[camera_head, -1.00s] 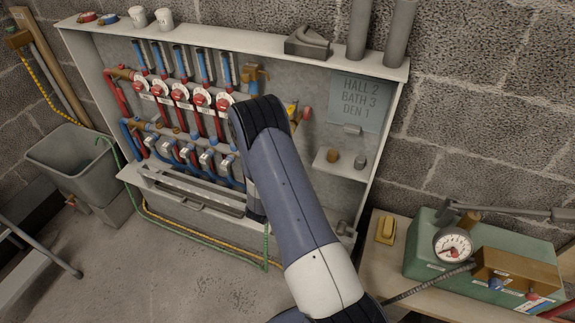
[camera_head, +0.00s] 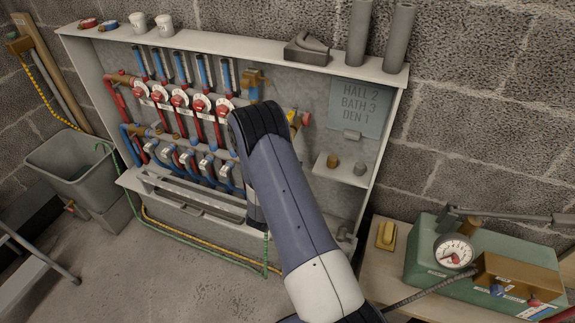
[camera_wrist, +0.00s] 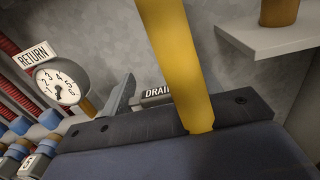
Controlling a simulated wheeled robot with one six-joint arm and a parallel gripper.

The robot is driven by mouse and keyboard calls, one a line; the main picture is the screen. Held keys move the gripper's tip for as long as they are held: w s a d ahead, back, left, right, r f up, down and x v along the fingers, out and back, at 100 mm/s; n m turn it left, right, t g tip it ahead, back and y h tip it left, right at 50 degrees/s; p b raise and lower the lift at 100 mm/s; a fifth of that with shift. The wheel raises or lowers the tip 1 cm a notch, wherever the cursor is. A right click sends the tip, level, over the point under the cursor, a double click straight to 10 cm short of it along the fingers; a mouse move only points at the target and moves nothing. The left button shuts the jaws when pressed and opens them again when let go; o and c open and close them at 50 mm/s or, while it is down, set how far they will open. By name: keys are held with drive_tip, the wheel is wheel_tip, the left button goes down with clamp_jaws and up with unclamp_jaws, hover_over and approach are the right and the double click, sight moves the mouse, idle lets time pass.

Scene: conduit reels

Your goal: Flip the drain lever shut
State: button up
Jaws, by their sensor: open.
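A long yellow bar (camera_wrist: 178,60), apparently the drain lever, crosses the middle of the wrist view from the top edge down, overlapping my gripper (camera_wrist: 155,125). A label reading "DRAIN" (camera_wrist: 156,93) is partly hidden behind it. My gripper is open. A grey finger-like part shows left of the bar; the other finger is not clear. Whether gripper and bar touch I cannot tell. In the head view a yellow part (camera_head: 292,115) with a red end shows just right of my arm, which hides my gripper there.
A round gauge (camera_wrist: 61,82) marked "RETURN" and red and blue pipework lie left in the wrist view. A green box (camera_head: 425,238) stands at right.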

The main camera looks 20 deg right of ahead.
drive_tip(key=v, duration=1)
drive_tip(key=w+d+m+g+h+p, duration=0.1)
drive_tip(key=w+d, duration=0.6)
drive_tip(key=shift+p, duration=0.35)
drive_tip(key=shift+w+d+g, duration=0.1)
drive_tip(key=shift+g, duration=0.2)
drive_tip(key=shift+b, duration=0.3)
